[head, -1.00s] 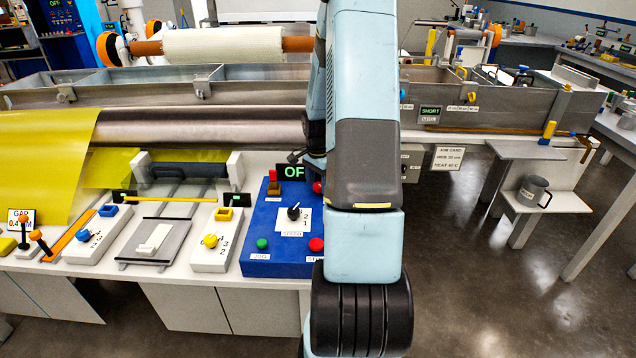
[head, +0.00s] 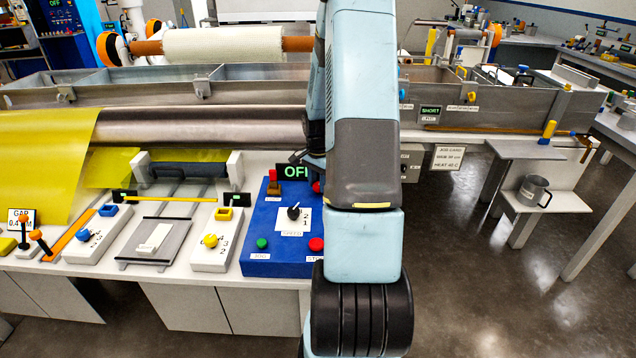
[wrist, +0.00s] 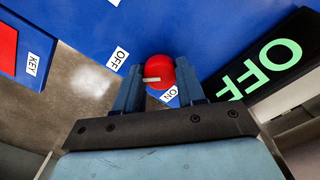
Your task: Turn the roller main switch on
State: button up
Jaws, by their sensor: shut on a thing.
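The main switch is a red round knob (wrist: 158,70) with a pale pointer mark, on the blue panel (head: 262,232). In the wrist view, an OFF label (wrist: 117,59) and an ON label (wrist: 170,95) flank it. My gripper (wrist: 158,80) is shut on the knob, one finger on each side. A display (wrist: 268,68) beside it reads OFF in green; it also shows in the head view (head: 291,171), partly behind my arm.
The blue panel also has a black speed dial (head: 294,212), a green button (head: 262,244) and a red button (head: 316,244). A red part stands by the KEY label (wrist: 34,64) in the wrist view. A metal roller (head: 200,128) runs behind the panel.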

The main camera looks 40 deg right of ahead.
jog(key=n, duration=0.8)
jog(key=shift+n, duration=0.4)
jog(key=n, duration=0.4)
jog(key=shift+d+n, duration=0.1)
jog(key=shift+n, duration=0.2)
jog(key=shift+r+n, duration=0.1)
jog(key=shift+n, duration=1.6)
jog(key=o, duration=1)
jog(key=shift+o, duration=0.2)
notch_tip(320, 180, up, 14)
jog(key=shift+f, duration=0.2)
